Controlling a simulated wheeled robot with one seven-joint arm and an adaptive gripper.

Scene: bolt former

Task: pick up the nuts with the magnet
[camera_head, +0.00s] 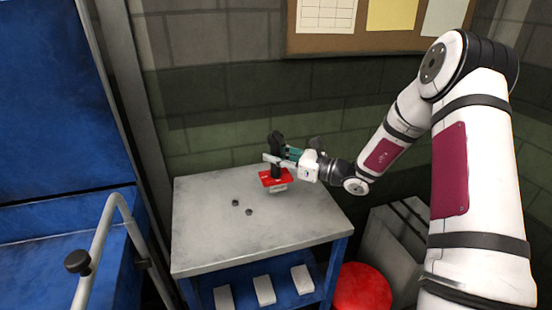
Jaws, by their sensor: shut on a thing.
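My gripper (276,163) is over the back right part of the grey table top. It is shut on the black upright handle of the magnet (270,181), which has a red base. The magnet hangs upright below the fingers. A small light grey piece shows at its lower edge; I cannot tell whether it is a nut or part of the magnet. Two small dark nuts (235,203) (249,212) lie on the table, left of and nearer than the magnet, apart from it.
The table (205,235) is otherwise clear. Its blue lower shelf holds several white blocks (264,290). A red round stool (362,288) and a grey box (392,240) stand right of it. A blue machine with a grey rail (97,240) stands left. A brick wall is behind.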

